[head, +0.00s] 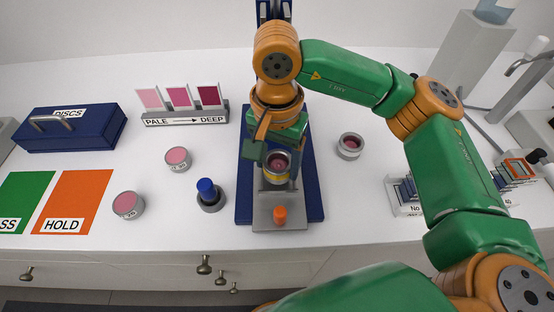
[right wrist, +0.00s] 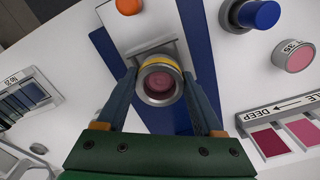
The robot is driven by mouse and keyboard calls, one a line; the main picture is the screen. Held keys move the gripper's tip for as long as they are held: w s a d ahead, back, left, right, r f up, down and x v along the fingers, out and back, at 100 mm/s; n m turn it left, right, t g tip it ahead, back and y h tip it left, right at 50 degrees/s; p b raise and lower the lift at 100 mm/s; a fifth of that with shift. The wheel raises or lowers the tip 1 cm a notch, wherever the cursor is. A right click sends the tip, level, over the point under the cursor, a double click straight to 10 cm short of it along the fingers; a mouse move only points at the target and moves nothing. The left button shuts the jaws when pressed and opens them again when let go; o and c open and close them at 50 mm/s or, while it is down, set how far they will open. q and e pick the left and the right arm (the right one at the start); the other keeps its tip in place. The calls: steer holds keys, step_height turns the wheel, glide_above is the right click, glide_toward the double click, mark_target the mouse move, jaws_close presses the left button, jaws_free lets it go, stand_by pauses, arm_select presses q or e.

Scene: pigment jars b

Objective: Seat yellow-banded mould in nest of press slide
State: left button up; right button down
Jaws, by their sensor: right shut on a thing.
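The yellow-banded mould (head: 278,168) is a small grey cup with pink material inside. My right gripper (head: 277,160) is shut on it, one finger on each side; the right wrist view shows the mould (right wrist: 161,82) between the fingers, its yellow band partly visible. The press slide (head: 280,217) is a grey plate with an orange knob (head: 280,214) at its front, on the blue press base (head: 314,190). The mould is over the rear part of the slide. The nest is hidden beneath it, and I cannot tell whether they touch. My left gripper is not in view.
A blue-topped tool (head: 208,193) and two pink jars (head: 128,205) (head: 177,159) stand left of the press. Another jar (head: 350,146) stands close on its right. A swatch stand (head: 185,115) is behind left. The front counter strip is clear.

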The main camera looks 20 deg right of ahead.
mark_target(277, 168)
stand_by(0.6)
steer(key=shift+f+b, duration=0.2)
steer(key=shift+b, duration=0.15)
steer(key=shift+f+b, duration=0.3)
steer(key=shift+b, duration=0.05)
steer(key=shift+f+b, duration=0.65)
jaws_free()
steer(key=shift+r, duration=0.1)
step_height(277, 168, up, 7)
steer(key=shift+r, duration=0.1)
